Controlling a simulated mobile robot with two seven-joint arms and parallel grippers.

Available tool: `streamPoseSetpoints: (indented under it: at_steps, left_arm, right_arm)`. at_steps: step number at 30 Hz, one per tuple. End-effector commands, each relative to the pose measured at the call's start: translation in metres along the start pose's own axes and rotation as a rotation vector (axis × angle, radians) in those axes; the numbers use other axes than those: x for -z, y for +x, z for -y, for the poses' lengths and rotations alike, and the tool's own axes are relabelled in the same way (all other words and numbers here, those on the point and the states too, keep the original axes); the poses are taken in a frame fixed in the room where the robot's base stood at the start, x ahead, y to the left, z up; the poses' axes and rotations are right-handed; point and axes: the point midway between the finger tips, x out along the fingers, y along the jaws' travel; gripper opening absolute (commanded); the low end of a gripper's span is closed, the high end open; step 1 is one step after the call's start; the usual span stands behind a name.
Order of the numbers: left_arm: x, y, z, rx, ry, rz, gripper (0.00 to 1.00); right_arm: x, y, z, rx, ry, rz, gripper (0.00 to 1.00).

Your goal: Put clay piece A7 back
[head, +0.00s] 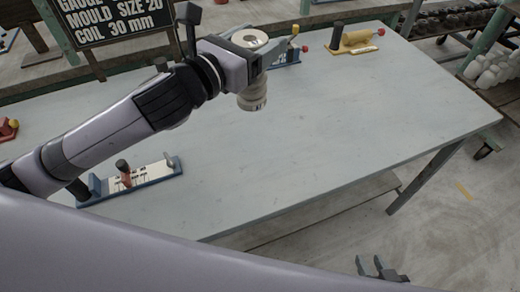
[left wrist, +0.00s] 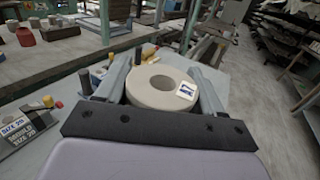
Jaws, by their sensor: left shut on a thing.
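A pale ring-shaped clay piece (left wrist: 150,85) with a round hole and a small white label sits between the fingers of my left gripper (left wrist: 160,82); the label's marking is too small to read surely. In the head view my left gripper (head: 258,60) is shut on the clay piece (head: 253,97) above the far part of the table; the gripper hides part of it. My right gripper (head: 369,265) is at the bottom right of the head view, past the table's near edge, empty with its fingers apart.
The grey table (head: 330,125) is mostly clear in the middle. A blue holder with a white plate (head: 130,180) is at the near left. Another blue holder (head: 287,57) and a yellow one (head: 353,40) stand at the far edge. A black sign (head: 118,18) stands at the back left.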

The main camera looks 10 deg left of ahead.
Motion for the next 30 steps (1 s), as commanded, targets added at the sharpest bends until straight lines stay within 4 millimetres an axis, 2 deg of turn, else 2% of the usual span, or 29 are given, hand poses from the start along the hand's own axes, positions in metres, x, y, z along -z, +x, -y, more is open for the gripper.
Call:
streamPoseSetpoints:
  at_steps: [1,7,11,14,17,30]
  left_arm:
    - [-0.01,0.004,0.002,0.022,0.007,0.012,0.0]
    - [-0.03,0.014,0.007,0.086,0.004,0.009,0.0]
    - [-0.037,0.017,0.009,0.105,0.002,0.007,0.0]
    - [-0.034,0.017,0.009,0.111,-0.001,0.004,0.0]
    - [-0.019,0.018,0.009,0.112,-0.004,0.001,0.0]
    - [0.077,0.017,0.01,0.111,-0.007,0.001,0.0]
  right_arm:
    - [-0.004,0.003,0.0,0.0,0.0,0.0,0.35]
    - [-0.009,0.006,0.0,0.0,0.0,0.0,0.35]
    - [-0.01,0.007,0.0,0.0,0.0,0.001,0.35]
    - [-0.012,0.008,0.0,0.0,0.0,0.001,0.35]
    - [-0.014,0.01,0.0,0.0,0.0,0.001,0.35]
    - [-0.028,0.02,0.0,0.0,0.0,0.001,0.35]
